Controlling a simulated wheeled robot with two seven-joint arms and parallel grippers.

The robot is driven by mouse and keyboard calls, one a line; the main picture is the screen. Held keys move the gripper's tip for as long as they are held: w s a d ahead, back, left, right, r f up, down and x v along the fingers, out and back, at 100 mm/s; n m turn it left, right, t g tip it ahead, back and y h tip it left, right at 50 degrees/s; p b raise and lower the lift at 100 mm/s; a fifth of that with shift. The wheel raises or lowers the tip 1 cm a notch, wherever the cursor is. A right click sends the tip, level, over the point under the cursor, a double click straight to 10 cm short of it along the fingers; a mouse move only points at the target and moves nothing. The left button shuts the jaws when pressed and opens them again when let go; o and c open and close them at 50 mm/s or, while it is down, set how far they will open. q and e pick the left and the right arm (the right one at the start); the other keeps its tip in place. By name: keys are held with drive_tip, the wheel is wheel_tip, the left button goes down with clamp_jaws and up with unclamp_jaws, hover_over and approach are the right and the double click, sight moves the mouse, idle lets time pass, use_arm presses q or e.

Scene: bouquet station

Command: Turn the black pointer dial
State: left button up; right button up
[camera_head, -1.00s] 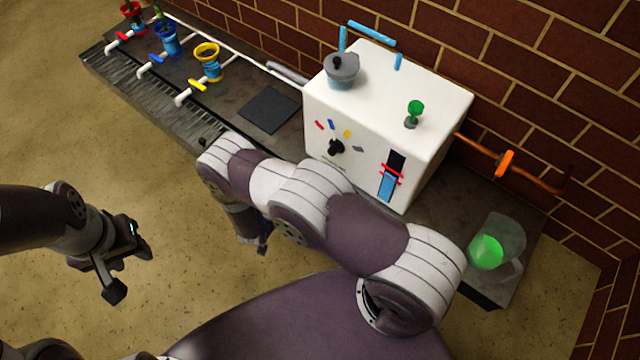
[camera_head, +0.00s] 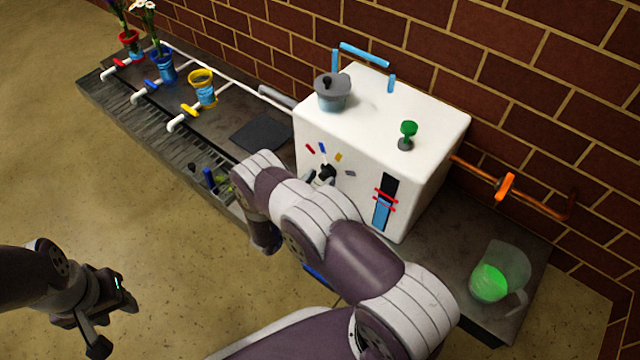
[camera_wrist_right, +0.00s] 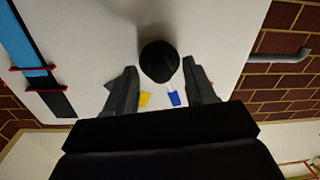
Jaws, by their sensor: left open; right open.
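The black pointer dial (camera_head: 328,171) is on the front face of the white box (camera_head: 440,128), below an arc of red, blue, yellow and grey marks. My right gripper (camera_head: 321,179) is at the dial, partly hidden by my own arm. In the right wrist view the dial (camera_wrist_right: 158,62) sits between the two open fingers of my right gripper (camera_wrist_right: 160,70), with gaps showing on both sides. Where the pointer points is hard to tell. My left gripper (camera_head: 110,316) is open and empty over the floor at the lower left.
A lidded grey pot (camera_head: 333,96) and a green knob (camera_head: 407,131) are on top of the box. A blue level gauge (camera_head: 383,210) is right of the dial. A jug with green liquid (camera_head: 495,277) stands at the right. Pots and taps line the bench at left.

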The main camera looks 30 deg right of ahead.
drive_tip(key=shift+w+d, duration=0.2)
drive_tip(key=shift+d, duration=0.3)
drive_tip(key=shift+c, duration=0.3)
clamp_jaws()
drive_tip(key=shift+n, duration=0.3)
drive_tip(key=n, duration=0.2)
drive_tip(key=shift+r+n+p, duration=0.1)
drive_tip(key=shift+n+p, duration=0.2)
drive_tip(key=shift+n, duration=2.2)
